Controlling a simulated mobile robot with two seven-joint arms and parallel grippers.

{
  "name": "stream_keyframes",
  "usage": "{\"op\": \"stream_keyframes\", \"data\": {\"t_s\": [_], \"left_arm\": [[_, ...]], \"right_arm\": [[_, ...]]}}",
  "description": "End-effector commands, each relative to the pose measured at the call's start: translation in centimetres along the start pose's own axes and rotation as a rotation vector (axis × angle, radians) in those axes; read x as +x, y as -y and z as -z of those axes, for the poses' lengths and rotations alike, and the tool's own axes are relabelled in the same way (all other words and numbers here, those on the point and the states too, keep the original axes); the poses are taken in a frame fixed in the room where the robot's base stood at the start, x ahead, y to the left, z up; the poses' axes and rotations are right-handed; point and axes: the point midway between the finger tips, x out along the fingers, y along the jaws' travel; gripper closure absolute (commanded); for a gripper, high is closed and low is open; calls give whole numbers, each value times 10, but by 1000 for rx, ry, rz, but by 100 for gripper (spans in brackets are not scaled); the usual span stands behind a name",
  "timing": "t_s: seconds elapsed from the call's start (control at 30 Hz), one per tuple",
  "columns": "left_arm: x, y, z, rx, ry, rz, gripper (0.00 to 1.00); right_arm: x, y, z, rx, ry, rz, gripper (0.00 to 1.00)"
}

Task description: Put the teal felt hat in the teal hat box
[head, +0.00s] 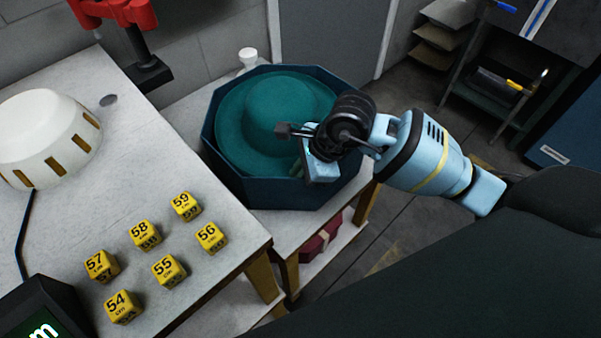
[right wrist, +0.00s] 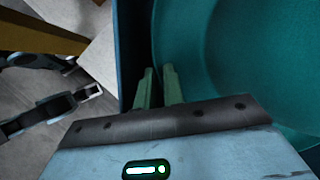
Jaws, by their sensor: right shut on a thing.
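The teal felt hat (head: 282,112) lies crown up inside the teal hat box (head: 268,193), an open eight-sided box. The brim sits within the box walls; its underside is hidden. My right gripper (head: 298,168) reaches in from the right over the box's near right side, shut on the hat's brim. In the right wrist view its two green fingers (right wrist: 159,88) are at the brim edge of the hat (right wrist: 240,60), just inside the dark box wall (right wrist: 130,45).
The box stands on a low pale table (head: 186,122). On the left, a worktable (head: 215,265) holds several yellow numbered cubes (head: 145,235), a white dome (head: 45,135) and a dark display (head: 45,318). A small white cup (head: 248,58) stands behind the box.

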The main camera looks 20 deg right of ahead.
Motion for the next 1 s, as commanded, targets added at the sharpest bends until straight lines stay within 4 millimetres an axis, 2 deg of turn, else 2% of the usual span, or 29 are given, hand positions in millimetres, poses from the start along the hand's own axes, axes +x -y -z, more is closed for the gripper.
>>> {"op": "stream_keyframes", "data": {"t_s": [0.03, 0.4, 0.43, 0.6, 0.9, 1.0], "left_arm": [[2, 0, -3, -1, 3, 0, 100], [2, 1, -3, 2, 3, -1, 100], [2, 1, -3, 3, 3, -1, 100], [3, 2, -1, 9, 0, -1, 100], [4, 4, 1, 15, -4, 0, 100], [4, 4, 2, 15, -5, 0, 100]], "right_arm": [[27, -19, 15, 15, -30, -54, 100], [27, -19, 15, 15, -30, -54, 100], [27, -19, 15, 14, -30, -53, 89], [27, -19, 15, 14, -30, -54, 67], [28, -20, 16, 14, -30, -56, 65], [19, -18, 15, 11, -29, -49, 65]]}}
